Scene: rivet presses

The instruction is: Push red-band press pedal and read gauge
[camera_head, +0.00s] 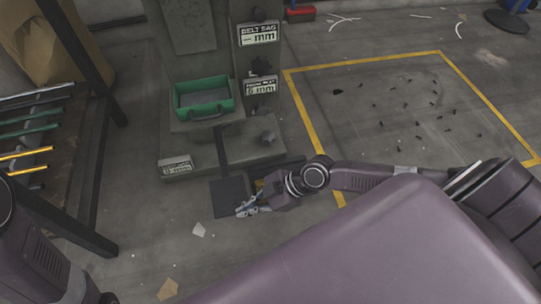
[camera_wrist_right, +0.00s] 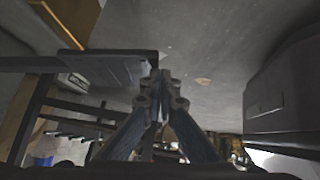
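A grey-green press (camera_head: 220,137) stands at the top centre of the head view. Its upper plate (camera_head: 258,34) reads "BELT SAG" with a dash and "mm"; a lower plate (camera_head: 261,87) shows a figure that looks like 5 or 6 mm. The dark flat pedal (camera_head: 228,192) lies on the floor at its foot and also shows in the wrist view (camera_wrist_right: 118,66). My right gripper (camera_head: 243,210) is low at the pedal's near right edge; contact is unclear. Its fingertips (camera_wrist_right: 160,82) are together, with nothing seen between them. No red band shows on this press. My left gripper is out of view.
A green tray (camera_head: 203,97) sits on the press. A small plate (camera_head: 177,168) is at its left foot. A dark-framed rack (camera_head: 95,165) with rods stands left. A yellow floor outline (camera_head: 370,62) with dark bits lies right. Paper scraps (camera_head: 199,230) litter the floor.

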